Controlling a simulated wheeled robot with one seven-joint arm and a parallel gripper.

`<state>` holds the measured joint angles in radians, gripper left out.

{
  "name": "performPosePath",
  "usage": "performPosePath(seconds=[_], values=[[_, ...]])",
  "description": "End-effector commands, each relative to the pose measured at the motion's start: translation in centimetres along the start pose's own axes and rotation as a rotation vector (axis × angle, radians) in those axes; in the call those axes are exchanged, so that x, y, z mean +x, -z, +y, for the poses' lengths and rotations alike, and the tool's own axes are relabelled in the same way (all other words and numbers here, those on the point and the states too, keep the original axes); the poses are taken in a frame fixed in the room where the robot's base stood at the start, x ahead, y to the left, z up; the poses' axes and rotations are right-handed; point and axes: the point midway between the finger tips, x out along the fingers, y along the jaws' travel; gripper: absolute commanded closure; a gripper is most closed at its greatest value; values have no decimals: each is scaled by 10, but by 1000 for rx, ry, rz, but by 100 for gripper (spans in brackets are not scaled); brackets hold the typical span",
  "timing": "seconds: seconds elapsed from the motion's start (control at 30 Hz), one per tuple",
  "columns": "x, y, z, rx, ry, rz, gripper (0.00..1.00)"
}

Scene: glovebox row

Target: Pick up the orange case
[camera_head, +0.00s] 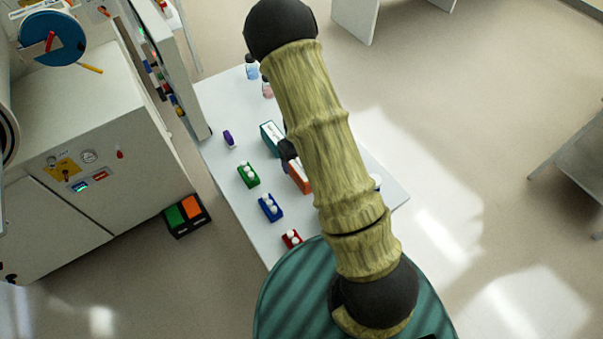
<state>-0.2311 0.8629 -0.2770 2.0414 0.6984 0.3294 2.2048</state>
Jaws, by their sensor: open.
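The orange case (298,178) lies on the white table, just left of my arm's thick yellow-green link. The link hides its right part, so its full shape cannot be seen. A dark part of my gripper (287,151) shows at the link's left edge, close to the far end of the orange case. The rest of the gripper is hidden behind the arm, and the fingertips cannot be made out. The gripper is open. Whether it touches the case cannot be seen.
Close by on the white table (225,103) are a teal case (271,138), green (248,179), blue (270,212) and red (288,241) holders with white balls, and a purple item (229,138). A glovebox cabinet (95,140) stands left. Floor is clear right of the table.

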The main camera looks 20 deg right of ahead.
Motion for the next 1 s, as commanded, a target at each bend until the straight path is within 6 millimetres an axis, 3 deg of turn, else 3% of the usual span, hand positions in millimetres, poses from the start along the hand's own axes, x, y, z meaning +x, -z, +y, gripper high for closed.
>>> performPosePath(seconds=[0.17, 0.57, 1.0], values=[[5, 1, -2, 1, 0, 3, 27], [49, 3, -8, 0, -1, 2, 27], [52, 2, -8, 0, 0, 0, 27]])
